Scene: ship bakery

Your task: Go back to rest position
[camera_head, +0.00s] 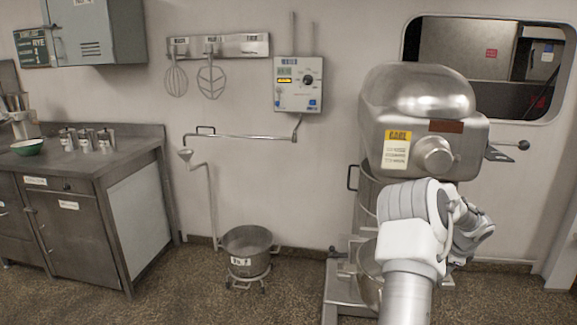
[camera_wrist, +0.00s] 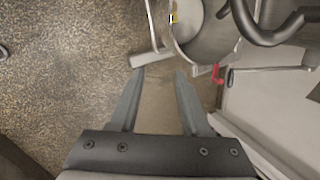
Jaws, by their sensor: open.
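My gripper (camera_wrist: 159,72) is open and empty in the wrist view. Its two grey fingers are apart, with speckled floor between and beyond them. In the head view my white arm rises from the bottom, in front of the lower part of a large steel mixer (camera_head: 425,100). The arm bends to the right at its upper end. The fingers cannot be made out in the head view. In the wrist view, a round metal bowl (camera_wrist: 207,35) and dark bar lie beyond the fingertips, apart from them.
A wheeled metal bowl (camera_head: 247,251) stands on the floor near the wall. A control box (camera_head: 298,84) hangs above. Open floor (camera_head: 190,295) lies between counter and mixer.

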